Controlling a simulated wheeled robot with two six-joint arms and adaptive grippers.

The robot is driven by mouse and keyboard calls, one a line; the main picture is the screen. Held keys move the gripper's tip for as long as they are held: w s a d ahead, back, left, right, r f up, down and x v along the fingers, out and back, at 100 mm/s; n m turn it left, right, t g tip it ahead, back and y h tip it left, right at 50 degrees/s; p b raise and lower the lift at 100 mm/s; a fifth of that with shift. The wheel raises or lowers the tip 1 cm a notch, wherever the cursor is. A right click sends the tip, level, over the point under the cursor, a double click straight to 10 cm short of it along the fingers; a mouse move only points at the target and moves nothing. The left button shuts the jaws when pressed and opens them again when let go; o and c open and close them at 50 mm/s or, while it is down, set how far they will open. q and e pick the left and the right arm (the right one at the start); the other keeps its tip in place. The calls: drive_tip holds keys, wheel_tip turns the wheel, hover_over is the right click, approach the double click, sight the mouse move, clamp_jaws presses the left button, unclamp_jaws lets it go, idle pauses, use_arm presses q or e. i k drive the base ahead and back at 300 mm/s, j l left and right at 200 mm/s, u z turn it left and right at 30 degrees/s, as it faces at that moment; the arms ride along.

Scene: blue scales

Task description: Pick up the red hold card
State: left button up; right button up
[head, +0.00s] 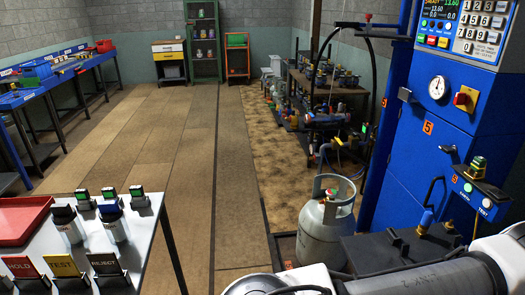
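The red hold card (20,266) stands in a black holder at the lower left of the head view, near the front-left of a white table (140,235). It reads HOLD and leans back slightly. Beside it to the right stand a yellow TEST card (62,266) and a black REJECT card (105,264), each in its own black holder. The lower part of the hold card's holder is near the picture's bottom edge. Neither of my grippers is in view.
A red tray (22,222) lies behind the cards. Several small canisters and stamps, including a grey canister (113,227), stand at the table's back. A grey gas cylinder (326,225) and blue scale cabinet (430,120) stand right. The brown floor (190,150) between is clear.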

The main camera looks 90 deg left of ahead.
sight(21, 267)
drive_tip(key=k+l+u, duration=0.1)
drive_tip(key=u, duration=3.3)
drive_tip(key=j+u, duration=0.5)
drive_tip(key=u, duration=0.2)
drive_tip(key=l+z, duration=0.35)
